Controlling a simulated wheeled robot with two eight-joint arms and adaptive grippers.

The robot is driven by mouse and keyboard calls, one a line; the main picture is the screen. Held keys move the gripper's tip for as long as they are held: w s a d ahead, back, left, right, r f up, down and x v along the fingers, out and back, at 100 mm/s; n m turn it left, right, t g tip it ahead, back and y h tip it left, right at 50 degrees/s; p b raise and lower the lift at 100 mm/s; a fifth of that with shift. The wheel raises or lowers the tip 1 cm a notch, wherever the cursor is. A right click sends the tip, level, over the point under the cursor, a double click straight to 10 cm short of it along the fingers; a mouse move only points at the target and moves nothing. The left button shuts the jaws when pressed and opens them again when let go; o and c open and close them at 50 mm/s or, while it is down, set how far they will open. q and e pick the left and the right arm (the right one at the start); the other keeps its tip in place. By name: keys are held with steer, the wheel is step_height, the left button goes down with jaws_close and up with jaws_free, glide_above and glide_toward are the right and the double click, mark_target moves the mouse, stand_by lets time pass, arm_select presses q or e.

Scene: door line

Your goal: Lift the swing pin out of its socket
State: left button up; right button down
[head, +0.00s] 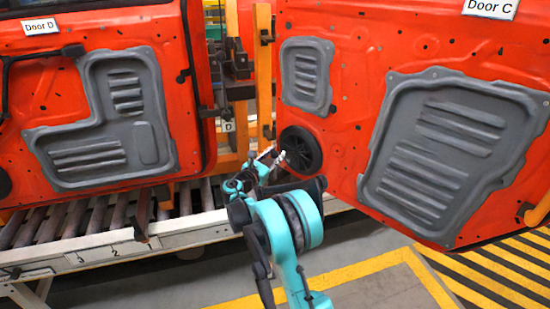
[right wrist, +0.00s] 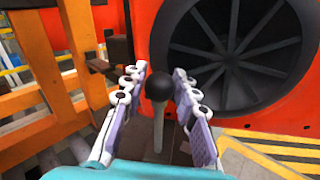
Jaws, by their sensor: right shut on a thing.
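The swing pin (right wrist: 158,130) is a light grey rod with a black ball knob on top, upright in the right wrist view. My right gripper (right wrist: 160,75) has one white-and-purple finger on each side of it and is shut on it. In the head view my right gripper (head: 274,154) is small, beside the round black speaker of Door C, and I cannot make out the pin there. The socket at the pin's lower end is hidden or too small to tell. My left gripper is not in view.
Red Door C (head: 345,150) with its black speaker (head: 301,150) is close on the right. Red Door D (head: 185,100) stands left. Orange posts (head: 264,70) rise between them, above a roller conveyor (head: 80,222). Yellow-marked floor (head: 350,272) lies below.

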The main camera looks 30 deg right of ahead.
step_height(320, 180, up, 2)
steer(key=c, duration=1.1)
jaws_free()
steer(key=shift+c, duration=0.2)
steer(key=v, duration=1.2)
steer(key=shift+f, duration=0.1)
